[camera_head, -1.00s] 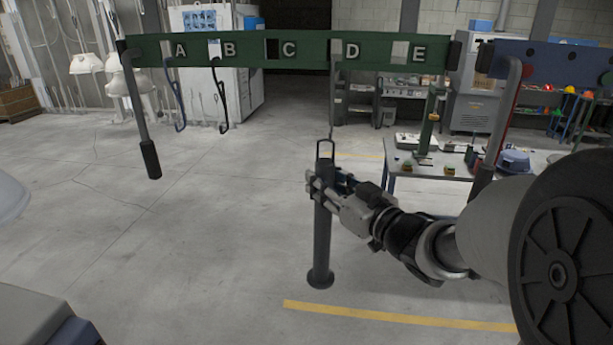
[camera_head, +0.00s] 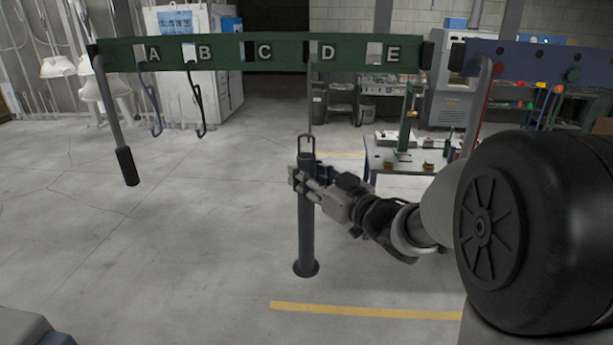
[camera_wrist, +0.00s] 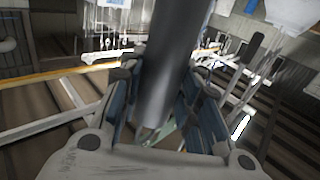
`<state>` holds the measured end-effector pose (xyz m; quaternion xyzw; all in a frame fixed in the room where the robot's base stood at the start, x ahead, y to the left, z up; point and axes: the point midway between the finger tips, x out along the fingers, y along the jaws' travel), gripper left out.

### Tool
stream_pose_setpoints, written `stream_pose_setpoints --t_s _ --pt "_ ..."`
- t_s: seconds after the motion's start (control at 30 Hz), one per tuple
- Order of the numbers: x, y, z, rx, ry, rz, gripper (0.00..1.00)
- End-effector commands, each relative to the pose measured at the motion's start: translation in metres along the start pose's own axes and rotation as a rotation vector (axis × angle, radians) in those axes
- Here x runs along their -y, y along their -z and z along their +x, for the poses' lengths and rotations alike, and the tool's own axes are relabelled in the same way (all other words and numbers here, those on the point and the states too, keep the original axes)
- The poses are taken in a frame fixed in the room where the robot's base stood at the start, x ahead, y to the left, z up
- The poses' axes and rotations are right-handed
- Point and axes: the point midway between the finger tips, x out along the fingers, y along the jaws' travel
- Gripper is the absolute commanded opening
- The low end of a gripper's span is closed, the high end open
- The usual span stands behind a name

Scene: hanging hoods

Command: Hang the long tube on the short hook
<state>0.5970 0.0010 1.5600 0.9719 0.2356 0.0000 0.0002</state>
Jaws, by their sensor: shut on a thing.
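The long tube (camera_head: 306,225) is dark grey, upright, with a wire loop (camera_head: 307,143) on top and a flared foot. My gripper (camera_head: 302,182) is shut around its upper part and holds it below the green rail (camera_head: 222,54). In the wrist view the tube (camera_wrist: 170,60) runs between the blue finger pads. A blue hook (camera_head: 152,105) hangs by A and a black hook (camera_head: 197,105) by B. A thin dark hook (camera_head: 310,95) hangs by D, just above the loop in the picture. I cannot tell whether they touch.
A grey rod with a black grip (camera_head: 127,167) hangs from the rail's left end. A blue rail (camera_head: 540,66) is at right. A table (camera_head: 385,165) with small things stands behind my arm. Open floor lies left of the tube.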

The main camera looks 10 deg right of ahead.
Motion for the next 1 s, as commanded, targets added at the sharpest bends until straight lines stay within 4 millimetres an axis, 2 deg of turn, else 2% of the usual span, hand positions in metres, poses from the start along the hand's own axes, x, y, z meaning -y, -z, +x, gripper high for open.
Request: stream_pose_setpoints --t_s 0.57,1.0 --pt "-0.004 0.001 0.003 -0.003 0.0 -0.001 0.0" --pt "-0.015 0.001 0.014 -0.003 0.0 -0.001 0.0"
